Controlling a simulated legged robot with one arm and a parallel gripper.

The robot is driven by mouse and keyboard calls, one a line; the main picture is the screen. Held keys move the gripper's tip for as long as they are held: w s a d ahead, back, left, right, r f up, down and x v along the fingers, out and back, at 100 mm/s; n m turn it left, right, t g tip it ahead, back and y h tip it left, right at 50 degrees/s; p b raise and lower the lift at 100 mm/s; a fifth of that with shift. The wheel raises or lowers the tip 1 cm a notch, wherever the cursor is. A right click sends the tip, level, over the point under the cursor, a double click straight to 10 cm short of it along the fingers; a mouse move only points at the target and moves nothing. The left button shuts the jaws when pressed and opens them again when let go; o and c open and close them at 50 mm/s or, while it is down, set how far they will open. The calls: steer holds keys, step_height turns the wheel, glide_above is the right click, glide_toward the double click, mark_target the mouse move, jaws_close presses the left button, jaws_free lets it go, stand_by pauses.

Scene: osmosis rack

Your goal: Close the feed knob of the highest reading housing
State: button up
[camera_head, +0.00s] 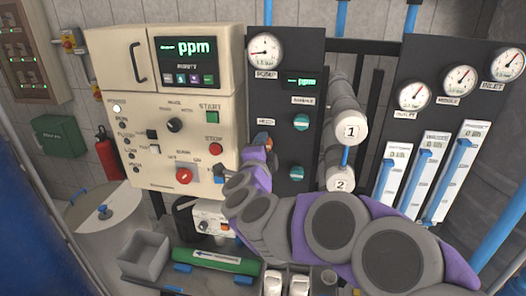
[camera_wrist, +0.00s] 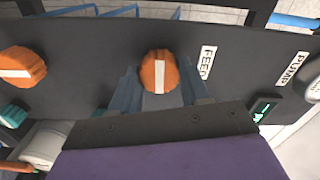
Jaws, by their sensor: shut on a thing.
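The orange feed knob (camera_wrist: 158,68) with a white stripe sits on the dark panel beside the FEED label (camera_wrist: 207,62) in the wrist view. My gripper (camera_wrist: 159,80) has one finger on each side of this knob and is shut on it. The stripe runs up and down between the fingers in the wrist view. In the head view my gripper (camera_head: 263,150) reaches the left side of the dark panel and mostly hides the knob. The housings numbered 1 (camera_head: 351,119) and 2 (camera_head: 340,173) stand to the right. The display (camera_head: 303,82) shows ppm; its number is unreadable.
A second orange knob (camera_wrist: 22,67) and a teal knob (camera_wrist: 12,115) are left in the wrist view. Two teal knobs, upper (camera_head: 301,122) and lower (camera_head: 297,172), are close right of my gripper. A cream control cabinet (camera_head: 165,170) stands left, a gauge panel (camera_head: 395,125) right.

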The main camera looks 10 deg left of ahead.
steer(key=shift+f+m, duration=0.25)
steer(key=shift+m, duration=0.05)
stand_by(0.4)
steer(key=o, duration=1.1)
steer(key=shift+r, duration=0.1)
steer(key=shift+c, duration=0.2)
steer(key=s+d+p, duration=0.1)
steer(key=s, duration=1.6)
steer(key=shift+s, duration=0.15)
